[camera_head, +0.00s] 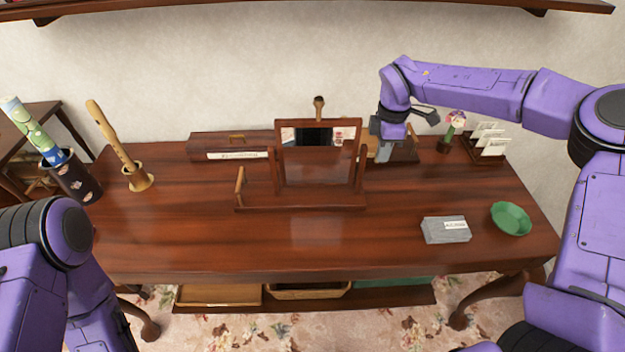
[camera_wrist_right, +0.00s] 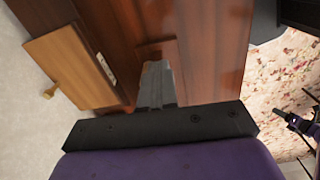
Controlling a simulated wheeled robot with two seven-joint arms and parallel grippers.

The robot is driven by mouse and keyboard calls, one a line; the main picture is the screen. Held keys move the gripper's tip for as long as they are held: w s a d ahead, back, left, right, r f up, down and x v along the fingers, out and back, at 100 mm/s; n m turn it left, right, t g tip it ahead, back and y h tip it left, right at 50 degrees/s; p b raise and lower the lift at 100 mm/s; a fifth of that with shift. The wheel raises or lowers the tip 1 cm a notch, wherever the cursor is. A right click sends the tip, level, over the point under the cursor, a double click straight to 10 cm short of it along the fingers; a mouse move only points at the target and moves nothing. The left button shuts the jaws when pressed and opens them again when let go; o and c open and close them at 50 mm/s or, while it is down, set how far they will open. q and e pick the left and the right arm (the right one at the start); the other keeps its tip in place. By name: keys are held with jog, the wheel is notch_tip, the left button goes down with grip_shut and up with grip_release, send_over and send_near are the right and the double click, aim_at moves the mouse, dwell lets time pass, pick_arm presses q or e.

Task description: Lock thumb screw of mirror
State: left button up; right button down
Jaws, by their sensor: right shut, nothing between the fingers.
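The wooden-framed mirror (camera_head: 318,178) stands on its dark wooden base near the back of the desk. Its glass reflects a dark shape and some of the room. The right post of the stand (camera_head: 362,168) shows beside the frame, but I cannot make out the thumb screw. My right gripper (camera_head: 384,156) points down just right of that post, shut and empty. In the right wrist view its closed fingertips (camera_wrist_right: 157,72) lie over reddish-brown wood; contact cannot be told. My left arm is at the lower left, but its gripper is out of view.
A wooden box (camera_wrist_right: 75,62) with a knob lies left of my fingers in the wrist view. A flower vase (camera_head: 446,143) and card holder (camera_head: 483,157) stand right of the gripper. A grey box (camera_head: 440,236) and green dish (camera_head: 511,218) sit at front right. The front-left desktop is clear.

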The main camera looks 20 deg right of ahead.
jog(key=shift+w, duration=0.25)
jog(key=shift+r, duration=0.15)
jog(key=shift+s+r+p, duration=0.2)
jog(key=shift+r+p, duration=0.15)
jog(key=shift+r, duration=0.3)
jog(key=shift+s+r+p, duration=0.2)
jog(key=shift+r+p, duration=0.15)
jog(key=shift+r, duration=0.25)
jog(key=shift+w, duration=0.1)
jog(key=shift+w+d, duration=0.15)
jog(key=shift+w, duration=0.35)
